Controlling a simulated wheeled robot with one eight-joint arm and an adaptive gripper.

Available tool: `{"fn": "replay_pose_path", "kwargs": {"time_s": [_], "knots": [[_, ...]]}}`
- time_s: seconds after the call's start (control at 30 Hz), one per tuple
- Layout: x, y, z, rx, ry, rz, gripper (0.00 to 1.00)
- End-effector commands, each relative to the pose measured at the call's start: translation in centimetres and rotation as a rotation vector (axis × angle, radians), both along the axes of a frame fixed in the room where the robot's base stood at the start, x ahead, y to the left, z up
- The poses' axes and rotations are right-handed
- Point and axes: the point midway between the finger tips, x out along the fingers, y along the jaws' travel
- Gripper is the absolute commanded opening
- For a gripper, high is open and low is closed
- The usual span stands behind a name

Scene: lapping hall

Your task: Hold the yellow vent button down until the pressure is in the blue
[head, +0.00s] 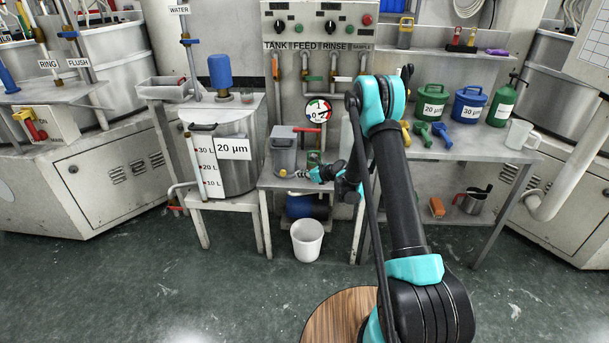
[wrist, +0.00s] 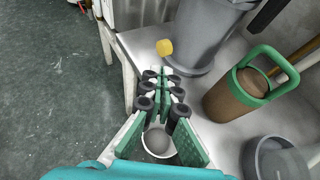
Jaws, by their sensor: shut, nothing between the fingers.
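The yellow vent button (head: 283,173) sits low on the front of a grey lidded pot (head: 284,155) on the small centre table. In the wrist view the button (wrist: 164,47) sticks out from the pot's side (wrist: 205,35). My gripper (head: 300,174) is shut and empty, just right of the button in the head view. In the wrist view its fingertips (wrist: 167,73) point at the button, and a small gap seems to show between them. The round pressure gauge (head: 318,110) with coloured bands is above the pot; its needle reading is too small to tell.
A brown can with a green handle (wrist: 238,95) and a grey cup (wrist: 275,158) stand close to the right of my gripper. A white bucket (head: 307,240) stands on the floor below. The 20 µm tank (head: 222,168) is at the left.

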Motion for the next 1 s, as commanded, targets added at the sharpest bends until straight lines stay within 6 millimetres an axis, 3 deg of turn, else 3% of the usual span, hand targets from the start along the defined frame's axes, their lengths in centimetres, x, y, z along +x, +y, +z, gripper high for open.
{"fn": "replay_pose_path", "kwargs": {"time_s": [0.4,1.0], "knots": [[4.2,5.0,-3.5,0.0,0.0,0.001,0.0],[5.2,6.0,-4.2,0.0,0.0,0.0,0.0]]}}
